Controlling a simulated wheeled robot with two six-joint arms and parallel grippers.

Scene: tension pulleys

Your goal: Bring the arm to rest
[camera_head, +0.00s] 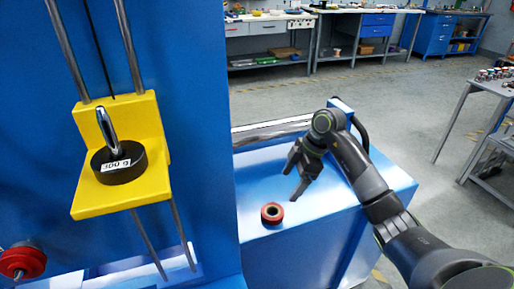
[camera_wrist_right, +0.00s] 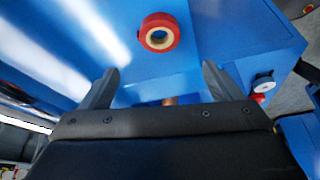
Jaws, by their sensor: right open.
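My right gripper (camera_head: 294,176) is above the blue cabinet top in the head view, with its fingers pointing down. In the right wrist view its two fingers (camera_wrist_right: 160,80) stand wide apart with nothing between them. A red pulley ring (camera_head: 272,213) with a pale core lies on the blue top, below and apart from the gripper. The ring also shows in the right wrist view (camera_wrist_right: 159,33), beyond the fingertips. My left gripper is not in view.
A yellow carriage (camera_head: 118,199) on metal rods bears a black weight (camera_head: 118,162) marked 300 g at the left. A red wheel (camera_head: 22,262) is at lower left. A blue upright panel (camera_head: 205,130) stands left of the cabinet top (camera_head: 335,190). Workbenches (camera_head: 270,30) line the back; open floor lies between.

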